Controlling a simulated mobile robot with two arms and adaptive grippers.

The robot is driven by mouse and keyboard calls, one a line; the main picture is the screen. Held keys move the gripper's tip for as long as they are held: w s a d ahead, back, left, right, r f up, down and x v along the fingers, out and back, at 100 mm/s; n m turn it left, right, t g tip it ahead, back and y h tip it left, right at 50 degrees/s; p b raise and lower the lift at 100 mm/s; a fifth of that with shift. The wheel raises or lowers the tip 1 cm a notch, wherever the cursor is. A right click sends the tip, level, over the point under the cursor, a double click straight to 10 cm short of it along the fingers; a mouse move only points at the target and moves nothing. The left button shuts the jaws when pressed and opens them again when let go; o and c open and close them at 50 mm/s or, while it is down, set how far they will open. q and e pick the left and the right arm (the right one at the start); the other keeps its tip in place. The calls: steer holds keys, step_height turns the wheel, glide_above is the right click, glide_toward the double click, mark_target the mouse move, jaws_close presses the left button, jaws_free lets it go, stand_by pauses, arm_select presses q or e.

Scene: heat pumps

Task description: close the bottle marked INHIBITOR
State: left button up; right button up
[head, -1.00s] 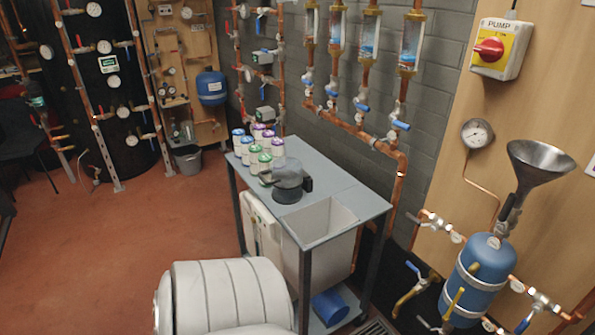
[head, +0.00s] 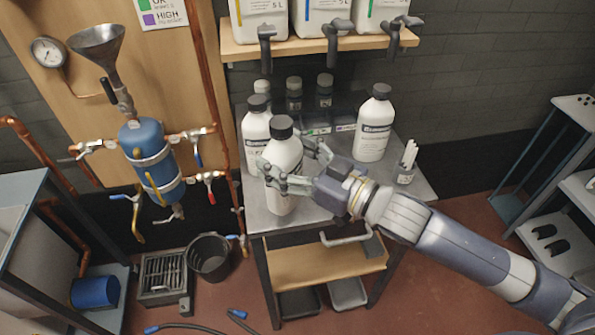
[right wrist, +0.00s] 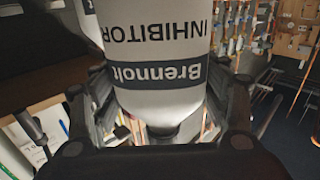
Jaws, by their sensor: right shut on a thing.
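A white bottle (head: 284,157) with a dark cap (head: 281,126) stands upright at the front left of the grey bench. My right gripper (head: 288,168) is shut around its side, below the cap. In the right wrist view this bottle (right wrist: 165,99) fills the space between the fingers, and its upside-down label reads INHIBITOR and Brennolt. The cap sits on the neck; how tightly, I cannot tell. Whether the base touches the bench is also unclear. My left gripper is out of view.
Similar white bottles stand behind (head: 256,127) and to the right (head: 374,124). Small dark-capped bottles (head: 294,92) are at the back. A cup of white sticks (head: 405,172) is at the right edge. A shelf (head: 310,44) with taps hangs above.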

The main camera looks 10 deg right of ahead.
steer(key=shift+d, duration=0.35)
steer(key=shift+w, duration=0.35)
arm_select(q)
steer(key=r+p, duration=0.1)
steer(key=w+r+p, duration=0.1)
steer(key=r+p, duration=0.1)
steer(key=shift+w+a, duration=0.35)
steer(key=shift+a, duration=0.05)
arm_select(e)
steer(key=w+d, duration=0.2)
steer(key=w, duration=0.5)
steer(key=w+d+f, duration=0.1)
steer(key=w+d, duration=0.2)
steer(key=w, duration=0.4)
steer(key=shift+w+d+f, duration=0.25)
steer(key=shift+d, duration=0.05)
